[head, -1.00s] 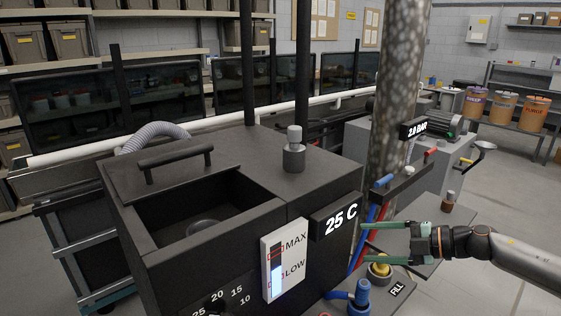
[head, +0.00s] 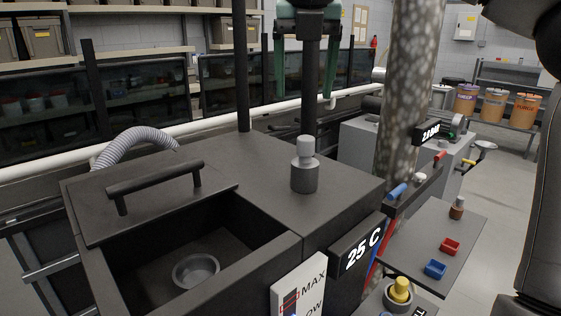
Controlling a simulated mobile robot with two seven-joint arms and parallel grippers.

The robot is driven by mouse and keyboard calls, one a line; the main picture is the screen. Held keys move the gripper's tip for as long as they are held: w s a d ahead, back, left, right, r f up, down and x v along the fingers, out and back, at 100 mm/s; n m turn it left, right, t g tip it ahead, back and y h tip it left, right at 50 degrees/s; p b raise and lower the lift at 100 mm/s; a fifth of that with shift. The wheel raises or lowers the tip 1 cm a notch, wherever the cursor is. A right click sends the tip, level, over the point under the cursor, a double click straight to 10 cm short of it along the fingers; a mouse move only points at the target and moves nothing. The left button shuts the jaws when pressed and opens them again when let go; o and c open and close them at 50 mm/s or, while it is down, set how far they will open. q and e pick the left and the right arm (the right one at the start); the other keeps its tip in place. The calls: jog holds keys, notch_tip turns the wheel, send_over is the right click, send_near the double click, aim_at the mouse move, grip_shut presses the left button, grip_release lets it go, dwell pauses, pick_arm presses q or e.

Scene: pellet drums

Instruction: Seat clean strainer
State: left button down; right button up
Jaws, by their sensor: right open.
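A dark tank (head: 345,200) fills the middle of the head view, with a rectangular opening at its front left. A round grey cup-like ring (head: 197,270) sits down in the opening; I cannot tell if it is a strainer or its seat. A grey cylinder with a narrower knob (head: 304,172) stands upright on the tank top. My right gripper (head: 307,92) points down at the top centre, its green fingers apart and empty. In the picture it is above the grey cylinder, apart from it. My left gripper is not in view.
A lid with a bar handle (head: 155,185) lies beside the opening. A speckled column (head: 405,100) and dark posts rise behind the tank.

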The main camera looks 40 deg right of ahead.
aim_at(306, 137)
jog(key=x, duration=0.2)
jog(key=b+x, duration=0.1)
jog(key=x, duration=0.3)
jog(key=shift+s+d+f+b, duration=0.1)
jog(key=shift+s+f+b, duration=0.1)
jog(key=shift+b, duration=0.15)
jog(key=x, duration=0.6)
jog(key=shift+s+d, duration=0.15)
jog(key=shift+s, duration=0.05)
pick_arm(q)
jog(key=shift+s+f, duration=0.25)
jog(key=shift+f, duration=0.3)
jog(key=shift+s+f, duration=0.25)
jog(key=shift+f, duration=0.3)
pick_arm(e)
jog(key=shift+r, duration=0.1)
grip_shut()
